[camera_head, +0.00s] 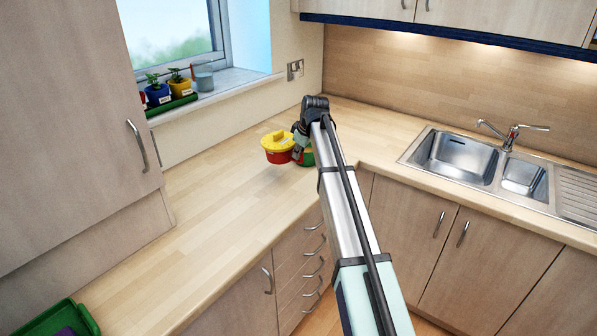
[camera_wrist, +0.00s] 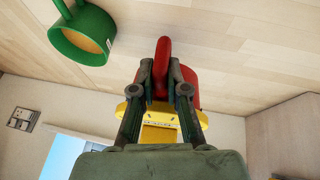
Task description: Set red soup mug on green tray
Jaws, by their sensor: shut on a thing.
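The red soup mug (camera_head: 277,157) has a yellow lid (camera_head: 276,140) and is at the far end of the left counter. In the wrist view the mug's red handle (camera_wrist: 162,62) is between the fingertips of my gripper (camera_wrist: 161,85), which is shut on it. The red body is mostly hidden behind the fingers and handle. I cannot tell whether its base touches the counter. A green tray-like container (camera_head: 62,321) shows partly at the bottom left corner, with something purple in it.
A green mug (camera_wrist: 82,38) stands close to the red one; my gripper partly hides it in the head view (camera_head: 307,157). Potted plants (camera_head: 168,88) and a glass (camera_head: 202,76) stand on the windowsill. A sink (camera_head: 462,158) is at right. The counter between mug and container is clear.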

